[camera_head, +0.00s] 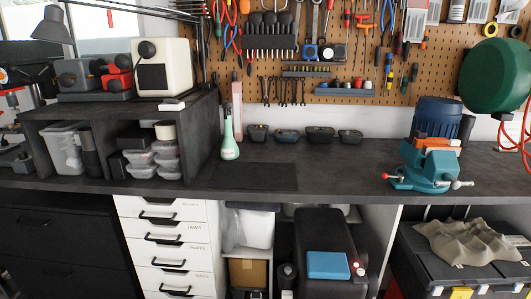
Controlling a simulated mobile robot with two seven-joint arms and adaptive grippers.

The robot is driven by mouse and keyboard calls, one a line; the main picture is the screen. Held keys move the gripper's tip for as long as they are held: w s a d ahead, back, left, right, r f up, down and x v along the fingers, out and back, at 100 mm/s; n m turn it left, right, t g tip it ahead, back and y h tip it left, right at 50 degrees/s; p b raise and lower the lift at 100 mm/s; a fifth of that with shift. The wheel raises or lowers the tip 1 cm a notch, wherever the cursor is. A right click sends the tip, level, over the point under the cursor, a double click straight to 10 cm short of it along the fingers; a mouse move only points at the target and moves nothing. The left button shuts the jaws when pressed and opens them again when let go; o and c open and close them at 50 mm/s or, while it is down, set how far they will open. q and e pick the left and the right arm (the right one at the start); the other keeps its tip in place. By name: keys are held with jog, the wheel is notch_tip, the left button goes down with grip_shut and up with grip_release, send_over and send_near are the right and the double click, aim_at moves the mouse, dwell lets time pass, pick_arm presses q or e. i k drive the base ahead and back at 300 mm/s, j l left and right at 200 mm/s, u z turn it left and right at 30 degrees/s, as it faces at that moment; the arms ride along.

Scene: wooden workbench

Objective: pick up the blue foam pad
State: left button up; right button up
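A flat blue rectangular piece (328,265), which looks like the blue foam pad, shows at the bottom centre of the head view. It lies on or is part of a dark rounded body with a red button beside it. I cannot tell whether it is loose. No other flat blue pad is visible on the bench. Neither my left nor my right gripper is in view.
The dark workbench top (330,178) is mostly clear in the middle, with a thin dark mat (255,177). A green-white bottle (229,138) and small bins stand behind it. A teal vise (425,168) is at right. A shelf unit (205,130) is at left.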

aim_at(323, 264)
jog(key=i+l+u, duration=0.2)
jog(key=l, duration=0.9)
jog(key=l+u, duration=0.25)
jog(key=l, duration=0.8)
